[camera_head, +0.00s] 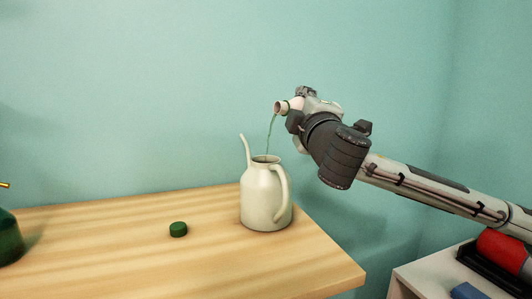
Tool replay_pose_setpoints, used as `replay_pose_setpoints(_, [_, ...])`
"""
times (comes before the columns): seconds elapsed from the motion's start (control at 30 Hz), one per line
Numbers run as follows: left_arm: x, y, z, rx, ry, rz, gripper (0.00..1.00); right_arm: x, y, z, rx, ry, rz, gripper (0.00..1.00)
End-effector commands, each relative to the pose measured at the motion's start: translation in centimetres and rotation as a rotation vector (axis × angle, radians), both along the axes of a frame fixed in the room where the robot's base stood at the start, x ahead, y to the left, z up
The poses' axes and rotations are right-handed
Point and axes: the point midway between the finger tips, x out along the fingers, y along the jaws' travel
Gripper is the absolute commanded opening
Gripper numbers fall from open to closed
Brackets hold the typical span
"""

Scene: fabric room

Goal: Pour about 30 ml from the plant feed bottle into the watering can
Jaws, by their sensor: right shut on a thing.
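The cream watering can (262,200) stands upright near the right end of the wooden table, its spout on the left and its handle on the right. My right gripper (294,113) is above it and to the right, shut on the plant feed bottle (283,106). The bottle is tipped with its mouth to the left, and a thin green stream falls from it to the can's open top. Most of the bottle is hidden by the gripper. The liquid level inside the can is hidden. My left gripper is not in view.
A green cap (178,229) lies on the wooden table (120,235), left of the can. A dark green object with a brass tip (9,238) is cut off at the left edge. A white shelf (410,280) with red and blue items stands at the lower right.

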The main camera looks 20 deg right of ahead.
Motion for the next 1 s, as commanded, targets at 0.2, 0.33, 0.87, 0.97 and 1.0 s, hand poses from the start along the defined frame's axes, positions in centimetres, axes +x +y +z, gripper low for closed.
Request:
replay_pose_setpoints(0.2, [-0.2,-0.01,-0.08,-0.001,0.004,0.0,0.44,0.02,-0.19,0.11,-0.005,-0.002,-0.001,0.0])
replay_pose_setpoints(0.33, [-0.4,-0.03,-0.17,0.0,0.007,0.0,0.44,0.02,-0.2,0.13,-0.009,-0.004,-0.001,0.0])
replay_pose_setpoints(0.87, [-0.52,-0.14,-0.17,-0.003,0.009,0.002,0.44,0.03,-0.27,0.23,-0.022,-0.007,-0.001,0.0])
replay_pose_setpoints(0.97, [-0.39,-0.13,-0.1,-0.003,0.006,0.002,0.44,0.02,-0.26,0.25,-0.025,-0.008,-0.001,0.0])
replay_pose_setpoints(1.0, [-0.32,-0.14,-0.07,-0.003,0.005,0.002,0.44,0.03,-0.27,0.26,-0.026,-0.008,-0.001,0.0])
